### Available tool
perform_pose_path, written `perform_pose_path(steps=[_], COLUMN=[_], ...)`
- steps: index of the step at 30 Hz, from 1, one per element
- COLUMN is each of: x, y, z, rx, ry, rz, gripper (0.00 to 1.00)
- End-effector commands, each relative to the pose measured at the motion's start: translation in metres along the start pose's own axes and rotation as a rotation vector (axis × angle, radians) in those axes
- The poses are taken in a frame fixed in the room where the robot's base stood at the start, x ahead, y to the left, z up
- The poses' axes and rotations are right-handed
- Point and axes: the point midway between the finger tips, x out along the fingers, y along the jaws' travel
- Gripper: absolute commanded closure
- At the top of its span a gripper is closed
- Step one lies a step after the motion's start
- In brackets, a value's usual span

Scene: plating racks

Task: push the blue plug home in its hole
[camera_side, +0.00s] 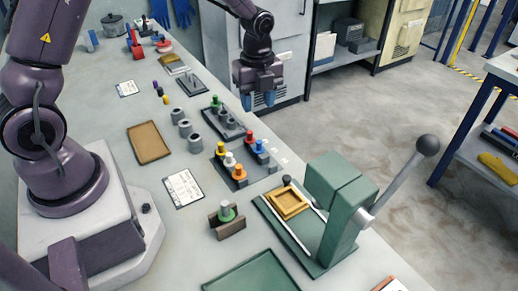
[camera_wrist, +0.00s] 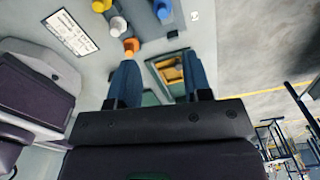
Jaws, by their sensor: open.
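The blue plug (camera_side: 259,146) stands in the right row of a dark rack (camera_side: 263,171) in the side view, beside a red plug (camera_side: 250,137). How deep it sits in its hole is too small to tell. The blue plug (camera_wrist: 163,10) also shows at the top edge of the wrist view. My gripper (camera_side: 258,100) is open and empty, raised in the air beyond the rack and apart from it. Its two blue fingers frame the lower middle of the wrist view (camera_wrist: 160,75), with nothing between them.
Yellow (camera_side: 220,148), white (camera_side: 229,160) and orange (camera_side: 240,173) plugs fill the rack's left row. Another rack (camera_side: 228,124) with a green plug stands behind. A green lever press (camera_side: 335,205) stands at front right. A brown tray (camera_side: 150,155) lies left.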

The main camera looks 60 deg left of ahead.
Motion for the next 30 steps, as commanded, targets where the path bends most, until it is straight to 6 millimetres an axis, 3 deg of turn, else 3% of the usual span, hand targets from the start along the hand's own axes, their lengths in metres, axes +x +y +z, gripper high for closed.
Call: perform_pose_path(steps=[5,15,23,30], x=[0.007,0.066,0.086,0.121], y=[0.0,0.001,-0.001,-0.004], z=[0.0,0.0,0.001,0.004], rx=[0.094,0.094,0.093,0.092], ry=[0.0,0.0,-0.001,0.0], rz=[0.0,0.003,0.001,0.001], gripper=[0.55,0.55,0.55,0.55])
